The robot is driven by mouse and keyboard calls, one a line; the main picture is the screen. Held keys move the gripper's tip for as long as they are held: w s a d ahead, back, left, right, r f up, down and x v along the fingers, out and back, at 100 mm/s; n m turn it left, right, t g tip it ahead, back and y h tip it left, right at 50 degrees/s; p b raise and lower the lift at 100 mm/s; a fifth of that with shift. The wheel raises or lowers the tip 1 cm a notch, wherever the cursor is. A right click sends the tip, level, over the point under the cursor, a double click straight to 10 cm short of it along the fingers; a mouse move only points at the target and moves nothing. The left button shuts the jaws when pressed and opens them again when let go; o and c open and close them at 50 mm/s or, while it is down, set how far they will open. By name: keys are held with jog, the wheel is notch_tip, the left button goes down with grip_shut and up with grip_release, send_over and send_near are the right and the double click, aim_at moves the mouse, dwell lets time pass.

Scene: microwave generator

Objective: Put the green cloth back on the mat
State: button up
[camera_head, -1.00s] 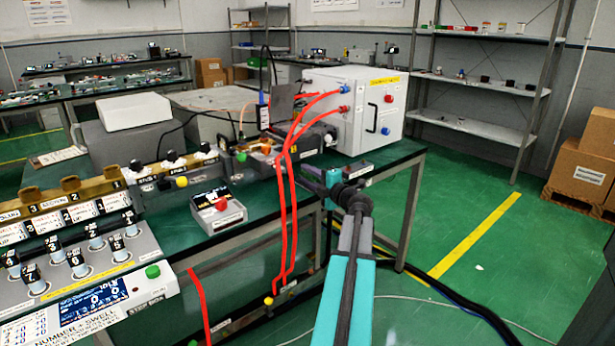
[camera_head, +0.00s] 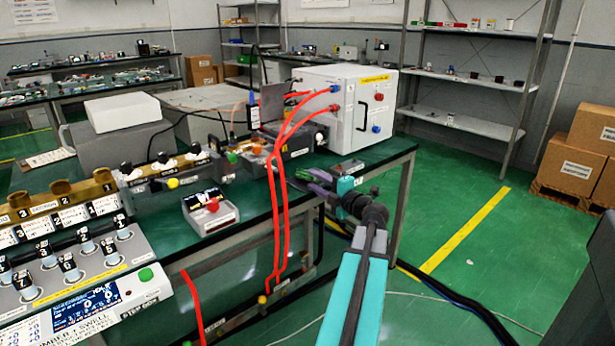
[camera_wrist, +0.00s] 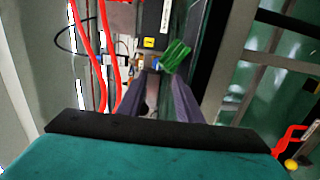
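The green cloth (camera_wrist: 175,55) shows in the wrist view as a small, bright green, striped patch just beyond my fingertips, nearer the right finger. My gripper (camera_wrist: 160,76) has two purple-grey fingers with a gap between them, so it is open; I see nothing held in it. In the head view my gripper (camera_head: 306,181) is at the right end of the green-topped table, in front of the equipment. I cannot pick out the cloth in the head view. I cannot identify the mat in either view.
A white box (camera_head: 347,108) with red cables (camera_head: 276,200) stands at the table's back right. The cables hang over the front edge, left of my arm. A small meter box (camera_head: 211,211) and a control panel (camera_head: 85,275) are further left.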

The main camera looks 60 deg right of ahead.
jog(key=v, duration=0.3)
jog(key=shift+s, duration=0.1)
dwell(0.8)
